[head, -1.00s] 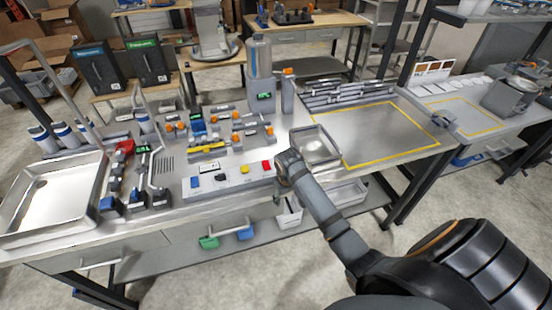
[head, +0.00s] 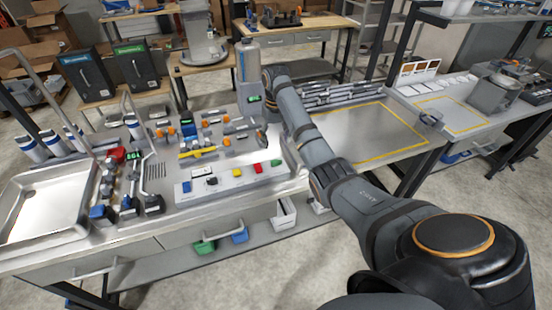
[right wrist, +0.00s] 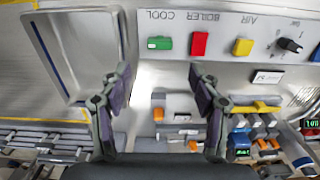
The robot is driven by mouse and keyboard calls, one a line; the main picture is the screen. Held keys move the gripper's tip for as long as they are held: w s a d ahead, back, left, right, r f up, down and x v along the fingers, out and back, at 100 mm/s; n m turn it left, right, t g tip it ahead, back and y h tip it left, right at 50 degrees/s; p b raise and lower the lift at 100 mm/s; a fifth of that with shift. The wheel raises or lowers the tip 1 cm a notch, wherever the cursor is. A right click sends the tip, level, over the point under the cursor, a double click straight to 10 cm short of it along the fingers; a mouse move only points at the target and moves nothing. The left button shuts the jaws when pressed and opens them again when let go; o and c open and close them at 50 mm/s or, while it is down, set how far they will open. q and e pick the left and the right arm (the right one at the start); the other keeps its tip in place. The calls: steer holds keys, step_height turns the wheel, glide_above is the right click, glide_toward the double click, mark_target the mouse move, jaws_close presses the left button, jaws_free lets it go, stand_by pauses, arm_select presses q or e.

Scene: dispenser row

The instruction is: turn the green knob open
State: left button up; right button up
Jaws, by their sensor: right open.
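The green knob (head: 275,163) sits at the right end of a pale control panel (head: 233,185), in line with red, yellow and black knobs. In the right wrist view the green knob (right wrist: 160,43) lies crosswise below the label COOL, just beyond the fingertips and between their lines. My right gripper (head: 262,137) is over the bench behind the panel, partly hidden by its own arm. In the wrist view its two fingers (right wrist: 159,80) stand wide apart with nothing between them, clear of the knob. My left gripper is not in view.
The red knob (right wrist: 200,43) is close beside the green one. A tall grey dispenser (head: 249,75) stands behind my right gripper. Valves and a yellow bar (head: 197,152) lie behind the panel. A metal tray (right wrist: 70,50) lies beside the panel.

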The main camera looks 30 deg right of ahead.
mark_target(276, 160)
step_height(276, 160, down, 10)
steer(key=shift+r+p, duration=0.2)
steer(key=shift+p, duration=0.8)
steer(key=c, duration=1.2)
steer(key=shift+o, duration=0.2)
